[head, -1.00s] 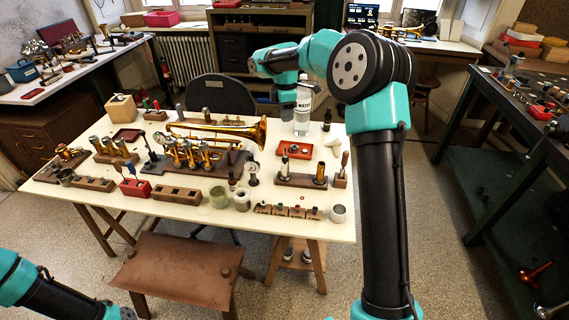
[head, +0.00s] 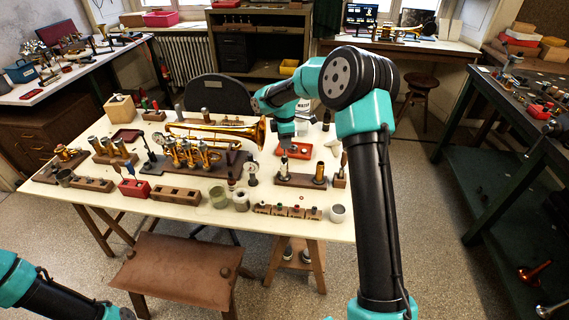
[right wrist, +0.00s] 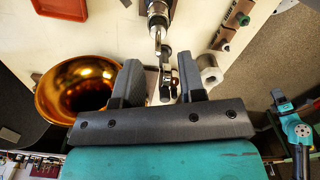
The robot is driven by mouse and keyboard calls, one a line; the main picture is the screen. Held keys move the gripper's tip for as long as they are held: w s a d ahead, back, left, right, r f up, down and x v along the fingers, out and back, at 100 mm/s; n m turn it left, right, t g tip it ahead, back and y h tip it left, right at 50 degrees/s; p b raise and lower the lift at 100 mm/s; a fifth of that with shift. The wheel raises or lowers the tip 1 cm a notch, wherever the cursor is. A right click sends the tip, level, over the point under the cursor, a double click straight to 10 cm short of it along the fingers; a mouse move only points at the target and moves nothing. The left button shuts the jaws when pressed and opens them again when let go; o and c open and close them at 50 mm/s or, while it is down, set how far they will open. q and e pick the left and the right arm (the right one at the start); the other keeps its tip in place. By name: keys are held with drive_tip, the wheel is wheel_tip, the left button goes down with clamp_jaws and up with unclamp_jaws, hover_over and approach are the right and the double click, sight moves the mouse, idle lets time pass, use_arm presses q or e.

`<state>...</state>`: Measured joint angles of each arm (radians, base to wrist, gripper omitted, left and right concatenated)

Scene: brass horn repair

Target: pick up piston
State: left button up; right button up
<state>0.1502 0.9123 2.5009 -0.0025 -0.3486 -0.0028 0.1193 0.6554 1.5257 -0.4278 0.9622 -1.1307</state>
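A silver piston (head: 284,166) stands upright in a wooden block (head: 300,181) on the right side of the white workbench. Brass cylinders (head: 320,172) stand in the same block to its right. My right gripper (head: 285,146) is above and close to the silver piston, pointing down. In the right wrist view its two dark fingers (right wrist: 155,82) are spread apart. A silver cylinder with a thin tip (right wrist: 157,18) shows beyond the fingertips there, not clasped. My left arm shows at the bottom left of the head view, and its gripper cannot be made out.
The brass horn bell (head: 256,131) lies left of my right gripper and also shows in the right wrist view (right wrist: 78,88). A red tray (head: 296,150) is close behind. A dial gauge (head: 252,170), glass jars (head: 241,199) and a white cup (head: 338,213) stand nearby.

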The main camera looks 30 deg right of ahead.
sight(284, 155)
drive_tip(key=shift+w+d+f, duration=0.1)
drive_tip(key=shift+f, duration=2.5)
clamp_jaws()
